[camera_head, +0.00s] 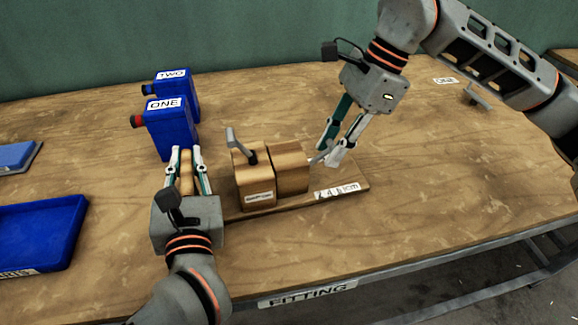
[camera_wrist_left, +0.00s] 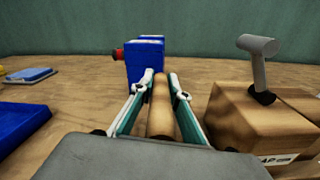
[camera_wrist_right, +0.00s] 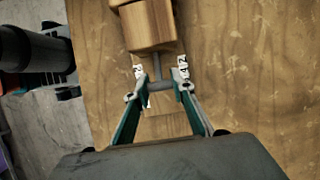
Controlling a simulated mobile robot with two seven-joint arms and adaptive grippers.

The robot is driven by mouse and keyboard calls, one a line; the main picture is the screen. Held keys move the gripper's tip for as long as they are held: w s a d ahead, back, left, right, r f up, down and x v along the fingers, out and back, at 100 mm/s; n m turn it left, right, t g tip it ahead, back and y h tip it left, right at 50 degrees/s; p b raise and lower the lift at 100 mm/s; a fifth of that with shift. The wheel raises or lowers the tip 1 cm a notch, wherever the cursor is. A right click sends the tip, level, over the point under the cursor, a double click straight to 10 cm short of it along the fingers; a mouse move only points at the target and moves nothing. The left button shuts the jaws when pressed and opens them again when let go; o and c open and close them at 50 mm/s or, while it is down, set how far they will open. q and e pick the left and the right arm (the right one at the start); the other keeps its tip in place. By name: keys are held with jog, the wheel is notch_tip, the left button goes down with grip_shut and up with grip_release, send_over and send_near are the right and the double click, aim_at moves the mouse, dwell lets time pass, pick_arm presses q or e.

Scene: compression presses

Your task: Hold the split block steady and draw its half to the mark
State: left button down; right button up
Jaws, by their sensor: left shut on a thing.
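The wooden split block (camera_head: 254,178) sits on a base board (camera_head: 350,188). Its left half carries a grey lever and a small label; its right half (camera_head: 290,168) stands close against it at a dark seam. A paper scale (camera_head: 337,190) marked in cm lies on the board's right.
Two blue canisters labelled ONE (camera_head: 168,128) and TWO (camera_head: 180,88) stand behind my left gripper. A blue tray (camera_head: 40,228) and a smaller blue item (camera_head: 14,155) lie at the left. A grey metal part (camera_head: 476,97) lies at the far right. The table right of the board is clear.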

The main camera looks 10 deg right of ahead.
grip_shut()
jog(key=shift+d, duration=0.95)
jog(key=o, duration=1)
grip_release()
jog(key=shift+r, duration=0.1)
jog(key=v, duration=1.1)
jog(key=shift+w+d+r, duration=0.1)
jog(key=shift+d+r, duration=0.15)
jog(key=shift+r, duration=0.1)
